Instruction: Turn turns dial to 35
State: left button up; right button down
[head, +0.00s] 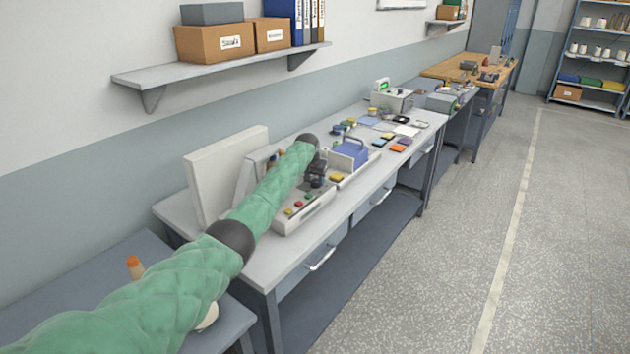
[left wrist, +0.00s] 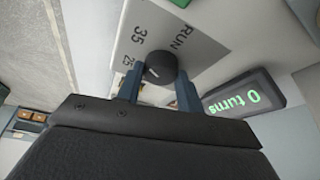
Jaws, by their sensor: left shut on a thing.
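The turns dial (left wrist: 160,68) is a dark round knob on a pale panel, seen in the left wrist view. The marks 35, 25 and RUN are printed on the panel around it. My left gripper (left wrist: 160,80) is shut on the dial, one finger on each side. Which mark the dial points to is unclear. A green display (left wrist: 245,97) beside it reads "0 turns". In the head view my left gripper (head: 316,178) is small and dark by the machine (head: 306,211), and the dial cannot be made out there. My right gripper is in neither view.
Several small coloured items lie farther along the bench. A wall shelf (head: 215,66) with boxes and binders hangs above. The floor at right is clear.

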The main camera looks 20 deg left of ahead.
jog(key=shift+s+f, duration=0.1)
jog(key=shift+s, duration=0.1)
pick_arm(q)
jog(key=o, duration=0.8)
jog(key=shift+o, duration=0.9)
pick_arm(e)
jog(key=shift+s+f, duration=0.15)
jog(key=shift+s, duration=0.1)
pick_arm(q)
jog(key=shift+r, duration=0.15)
jog(key=shift+s+r, duration=0.15)
jog(key=shift+r, duration=0.1)
jog(key=b+v, duration=0.2)
jog(key=v, duration=0.3)
jog(key=shift+r, duration=0.2)
jog(key=shift+b+v, duration=0.3)
jog(key=shift+v, duration=0.45)
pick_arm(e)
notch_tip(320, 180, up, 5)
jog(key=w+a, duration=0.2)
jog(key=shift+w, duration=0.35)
